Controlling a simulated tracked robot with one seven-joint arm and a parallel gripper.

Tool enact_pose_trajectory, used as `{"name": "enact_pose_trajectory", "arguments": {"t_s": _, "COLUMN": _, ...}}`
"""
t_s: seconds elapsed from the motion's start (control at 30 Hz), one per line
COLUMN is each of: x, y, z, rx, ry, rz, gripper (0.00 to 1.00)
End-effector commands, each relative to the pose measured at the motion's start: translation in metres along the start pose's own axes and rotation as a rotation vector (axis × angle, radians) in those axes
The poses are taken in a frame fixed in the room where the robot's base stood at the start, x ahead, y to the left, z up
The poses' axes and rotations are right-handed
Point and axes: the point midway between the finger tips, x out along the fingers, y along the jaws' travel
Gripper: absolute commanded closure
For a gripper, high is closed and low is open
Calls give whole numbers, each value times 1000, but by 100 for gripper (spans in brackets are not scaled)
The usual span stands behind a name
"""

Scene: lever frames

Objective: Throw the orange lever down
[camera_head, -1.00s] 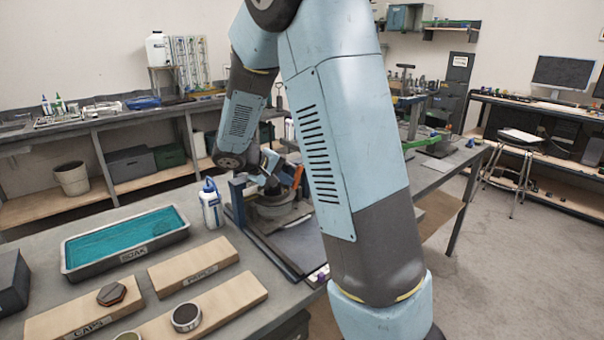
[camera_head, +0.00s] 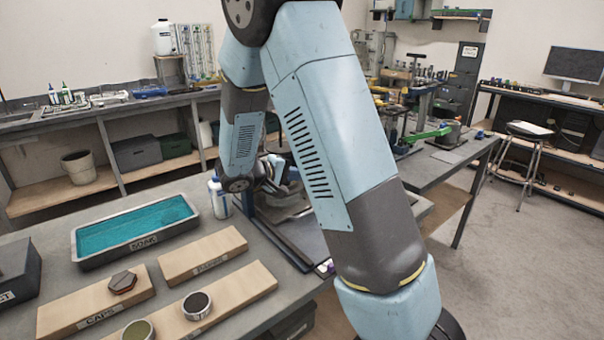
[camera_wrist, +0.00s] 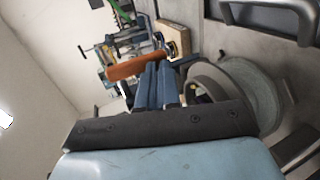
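The orange lever (camera_wrist: 136,66) shows in the wrist view as a flat bar slanting across the picture just beyond my fingertips. My gripper (camera_wrist: 158,66) has its two blue fingers side by side, close together, with no object visible between them. The fingertips overlap the lever's lower edge in the picture; I cannot tell whether they touch it. A round grey housing (camera_wrist: 262,92) lies right of the fingers. In the head view my arm covers the orange lever, and the frame base (camera_head: 285,235) shows only in part.
In the head view, a bottle (camera_head: 219,198), a teal-filled soak tray (camera_head: 80,258) and wooden boards (camera_head: 203,256) stand on the bench left of my arm. A green lever (camera_head: 428,134) is on the bench at right. Open floor lies at far right.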

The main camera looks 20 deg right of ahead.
Motion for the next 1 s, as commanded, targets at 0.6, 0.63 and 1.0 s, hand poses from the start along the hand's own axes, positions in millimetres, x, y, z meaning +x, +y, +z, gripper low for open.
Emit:
{"name": "enact_pose_trajectory", "arguments": {"t_s": 0.6, "x": -11, "y": -6, "z": 0, "rx": -1, "ry": -9, "rz": 1, "gripper": 100}}
{"name": "enact_pose_trajectory", "arguments": {"t_s": 0.63, "x": -15, "y": -8, "z": -1, "rx": 0, "ry": -9, "rz": 0, "gripper": 100}}
{"name": "enact_pose_trajectory", "arguments": {"t_s": 1.0, "x": -84, "y": -34, "z": -6, "rx": 0, "ry": -4, "rz": 1, "gripper": 100}}
